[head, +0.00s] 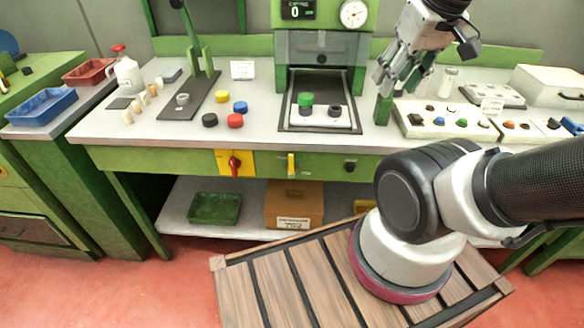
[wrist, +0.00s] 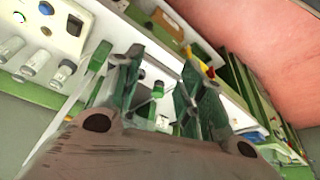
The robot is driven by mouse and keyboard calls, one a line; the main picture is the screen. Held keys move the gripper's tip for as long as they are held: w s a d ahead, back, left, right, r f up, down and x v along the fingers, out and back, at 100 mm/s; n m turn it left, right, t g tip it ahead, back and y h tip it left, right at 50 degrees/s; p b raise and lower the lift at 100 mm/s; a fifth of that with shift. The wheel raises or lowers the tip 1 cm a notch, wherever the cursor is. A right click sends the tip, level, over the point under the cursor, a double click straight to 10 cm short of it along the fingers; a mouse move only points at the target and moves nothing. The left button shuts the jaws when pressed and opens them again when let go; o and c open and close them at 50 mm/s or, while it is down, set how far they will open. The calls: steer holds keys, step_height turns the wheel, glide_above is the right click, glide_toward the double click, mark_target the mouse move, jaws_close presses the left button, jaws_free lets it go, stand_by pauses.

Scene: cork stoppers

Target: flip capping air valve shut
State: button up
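A small yellow lever (head: 291,164) stands upright on the green front rail of the bench, below the press; it looks like the air valve handle, though no label is readable. My gripper (head: 393,88) is above the bench to the right of the press, well above and right of the lever and apart from it. In the wrist view the two green-grey fingers of my gripper (wrist: 160,82) are spread with nothing held between them. A small yellow part shows beside the right fingertip there; I cannot tell whether it is the lever.
A red knob on a yellow plate (head: 235,163) sits left of the lever, and a dark knob (head: 350,165) right of it. The press tray (head: 320,125) holds stoppers or caps. A control panel (head: 445,122) lies right of the press. Space before the rail is open above the wooden slatted platform (head: 300,285).

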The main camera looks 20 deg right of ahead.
steer(key=shift+s+d, duration=0.15)
steer(key=shift+d, duration=0.2)
